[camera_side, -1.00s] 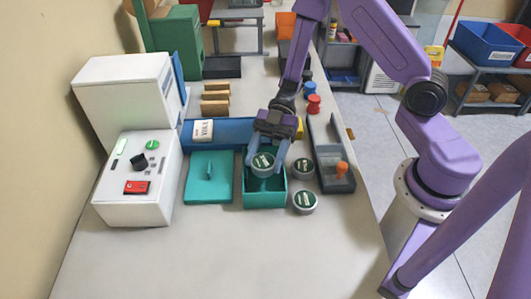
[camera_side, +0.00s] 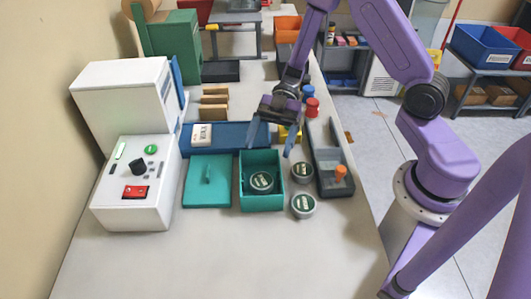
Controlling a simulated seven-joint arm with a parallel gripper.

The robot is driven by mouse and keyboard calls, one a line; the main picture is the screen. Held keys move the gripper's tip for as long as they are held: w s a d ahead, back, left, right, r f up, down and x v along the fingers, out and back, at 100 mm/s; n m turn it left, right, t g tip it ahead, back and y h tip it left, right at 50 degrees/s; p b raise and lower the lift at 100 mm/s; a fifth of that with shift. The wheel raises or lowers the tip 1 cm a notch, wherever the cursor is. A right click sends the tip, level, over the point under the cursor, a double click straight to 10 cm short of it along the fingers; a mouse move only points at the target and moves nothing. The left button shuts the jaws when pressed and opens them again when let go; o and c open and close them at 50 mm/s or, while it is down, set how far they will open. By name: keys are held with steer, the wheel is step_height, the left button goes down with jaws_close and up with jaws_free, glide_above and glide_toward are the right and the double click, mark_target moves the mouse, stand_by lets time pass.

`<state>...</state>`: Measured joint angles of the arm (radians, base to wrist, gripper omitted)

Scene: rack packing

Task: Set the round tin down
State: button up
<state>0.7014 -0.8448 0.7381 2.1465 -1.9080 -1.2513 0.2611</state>
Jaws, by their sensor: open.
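A round tin (camera_side: 262,182) with a dark green lid lies inside the open teal box (camera_side: 262,206), on its floor. Two similar tins stand on the table to the right of the box, one (camera_side: 302,170) farther back and one (camera_side: 303,206) nearer. My gripper (camera_side: 282,142) is open and empty, above the back right part of the box, with its fingers spread and apart from the tin. A teal lid (camera_side: 207,185) with a handle lies flat to the left of the box.
A blue tray (camera_side: 228,134) with a white packet lies behind the box. A grey tray (camera_side: 328,188) with an orange knob is on the right. A white machine (camera_side: 135,190) stands at left. The front table is clear.

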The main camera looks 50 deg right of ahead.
steer(key=w+a+r+m+t+h, duration=0.45)
steer(key=w+t, duration=0.25)
steer(key=t, duration=0.2)
steer(key=s+d+r+m+g+h, duration=0.2)
steer(key=s+d, duration=0.4)
steer(key=s, duration=0.6)
steer(key=s+d+r+m+g+h, duration=0.1)
steer(key=s+d+h, duration=0.4)
steer(key=s, duration=0.7)
steer(key=shift+s+d+r+m+g, duration=0.3)
steer(key=shift+d+r+m+g, duration=0.15)
steer(key=shift+m, duration=0.7)
